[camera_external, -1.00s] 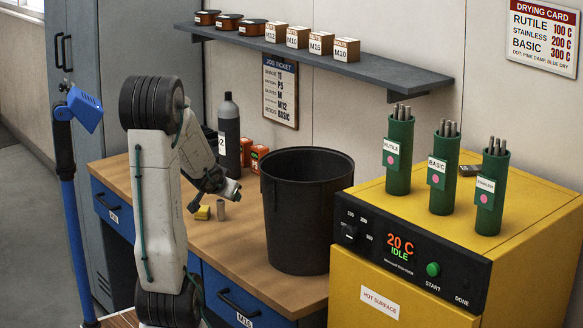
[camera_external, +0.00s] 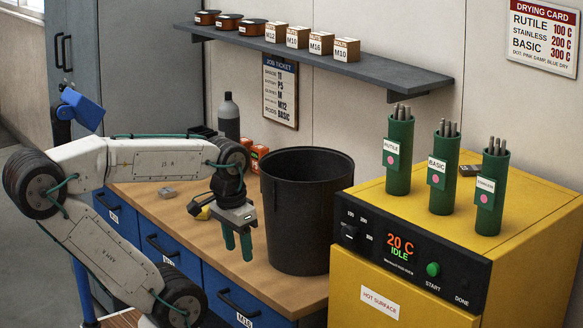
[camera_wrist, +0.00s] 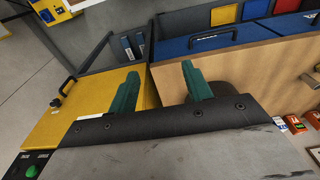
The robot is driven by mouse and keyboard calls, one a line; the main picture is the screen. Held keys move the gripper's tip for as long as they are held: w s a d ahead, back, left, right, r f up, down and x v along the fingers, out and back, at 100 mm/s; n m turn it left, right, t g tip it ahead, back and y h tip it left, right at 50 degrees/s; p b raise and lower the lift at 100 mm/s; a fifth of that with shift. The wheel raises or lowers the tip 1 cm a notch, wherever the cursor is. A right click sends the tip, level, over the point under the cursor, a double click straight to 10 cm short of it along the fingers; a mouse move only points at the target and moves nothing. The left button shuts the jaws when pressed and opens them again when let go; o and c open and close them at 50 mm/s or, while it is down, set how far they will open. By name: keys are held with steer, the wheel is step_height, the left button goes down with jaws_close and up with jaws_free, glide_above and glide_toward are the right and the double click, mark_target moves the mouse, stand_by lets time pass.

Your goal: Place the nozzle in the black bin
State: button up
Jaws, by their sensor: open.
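The black bin (camera_external: 300,215) stands upright on the wooden bench (camera_external: 265,285), left of the yellow oven. My gripper (camera_external: 238,250) hangs over the bench just left of the bin, green fingers pointing down, apart and with nothing seen between them. It also shows in the wrist view (camera_wrist: 158,70), with clear space between the fingers. A dark shape (camera_wrist: 228,91) beyond the right finger in the wrist view is too hidden to name.
The yellow oven (camera_external: 540,240) carries green rod tubes (camera_external: 398,155). A dark bottle (camera_external: 229,115) and orange boxes (camera_external: 259,152) stand behind. A shelf (camera_external: 330,62) overhangs the back.

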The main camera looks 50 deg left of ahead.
steer(key=shift+r, duration=0.1)
step_height(320, 180, up, 11)
steer(key=w+a+r+n, duration=0.1)
steer(key=w+a+r, duration=0.35)
steer(key=w, duration=0.45)
steer(key=w+a+n, duration=0.1)
steer(key=w+a, duration=0.6)
steer(key=a, duration=0.3)
steer(key=w+a+n, duration=0.1)
steer(key=w+a, duration=0.6)
steer(key=a, duration=0.4)
steer(key=w+a+f+n, duration=0.1)
steer(key=a+f, duration=0.1)
steer(key=a, duration=0.8)
steer(key=w+a+f+n, duration=0.1)
steer(key=a+f, duration=0.2)
steer(key=a, duration=0.6)
steer(key=shift+y, duration=0.3)
steer(key=f, duration=1.9)
steer(key=shift+a+f, duration=0.2)
steer(key=shift+a, duration=0.2)
steer(key=shift+w+a+f, duration=0.15)
steer(key=shift+f, duration=0.75)
steer(key=shift+w+a+f, duration=0.15)
steer(key=shift+a+f, duration=0.05)
steer(key=shift+f, duration=0.65)
steer(key=shift+w+a+f, duration=0.15)
steer(key=shift+f, duration=0.75)
jaws_close()
